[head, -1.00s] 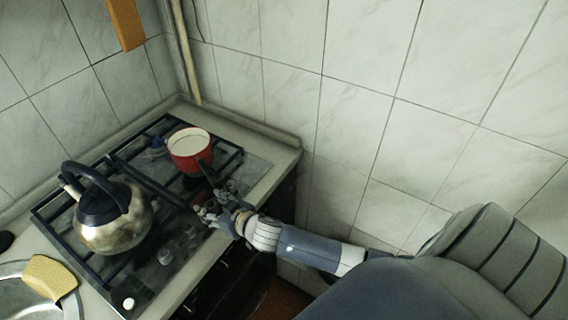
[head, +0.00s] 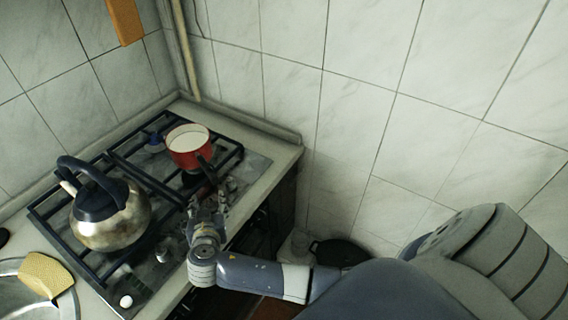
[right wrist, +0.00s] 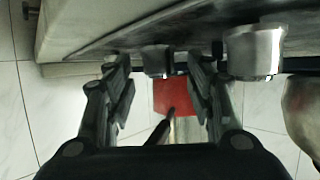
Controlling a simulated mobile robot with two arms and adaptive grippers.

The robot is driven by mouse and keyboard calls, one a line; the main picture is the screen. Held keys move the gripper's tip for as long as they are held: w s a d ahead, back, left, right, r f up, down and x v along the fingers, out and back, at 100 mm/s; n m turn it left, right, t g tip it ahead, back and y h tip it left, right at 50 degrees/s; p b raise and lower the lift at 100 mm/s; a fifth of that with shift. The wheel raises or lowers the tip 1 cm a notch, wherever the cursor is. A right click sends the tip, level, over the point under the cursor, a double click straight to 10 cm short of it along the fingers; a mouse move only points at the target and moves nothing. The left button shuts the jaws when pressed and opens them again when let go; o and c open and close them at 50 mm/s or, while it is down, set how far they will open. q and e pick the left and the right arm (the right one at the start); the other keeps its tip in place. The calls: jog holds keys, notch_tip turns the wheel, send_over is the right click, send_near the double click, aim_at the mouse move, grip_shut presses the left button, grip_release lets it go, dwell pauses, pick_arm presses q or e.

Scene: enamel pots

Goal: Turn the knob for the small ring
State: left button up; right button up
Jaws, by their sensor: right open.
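The hob (head: 258,163) carries a red pot (head: 190,152) with a white inside; its dark handle points toward the front edge. My right gripper (head: 207,196) is over the hob's front edge, below the pot in the head view, with its fingers pointing toward the pot. In the right wrist view the gripper (right wrist: 165,72) is open and empty. A metal knob (right wrist: 157,61) shows between and beyond its fingertips, and a nearer knob (right wrist: 254,52) is right of the right finger. The gripper partly hides the knob row in the head view. My left gripper is out of view.
A steel kettle (head: 112,216) with a dark handle stands on the left of the hob. A yellow sponge (head: 46,274) lies by the sink (head: 22,284). Tiled walls close off the back and right. A dark round item (head: 338,252) is on the floor right of the cabinet.

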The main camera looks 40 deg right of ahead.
jog(key=b+v, duration=0.1)
jog(key=v, duration=0.4)
jog(key=b+v, duration=0.1)
jog(key=v, duration=0.4)
jog(key=shift+s+f, duration=0.2)
jog(key=s+d+f+n+g+y, duration=0.2)
jog(key=s+d+f+n+g, duration=0.1)
jog(key=s+f, duration=0.5)
jog(key=s+d+f+n+g+y+b, duration=0.1)
jog(key=s+d+f+n+g+y, duration=0.2)
jog(key=s+f, duration=0.5)
jog(key=shift+s+d+n+g+y, duration=0.3)
jog(key=shift+s+d+g, duration=0.55)
jog(key=shift+s+g, duration=0.8)
jog(key=shift+s+t, duration=0.1)
jog(key=shift+t, duration=0.15)
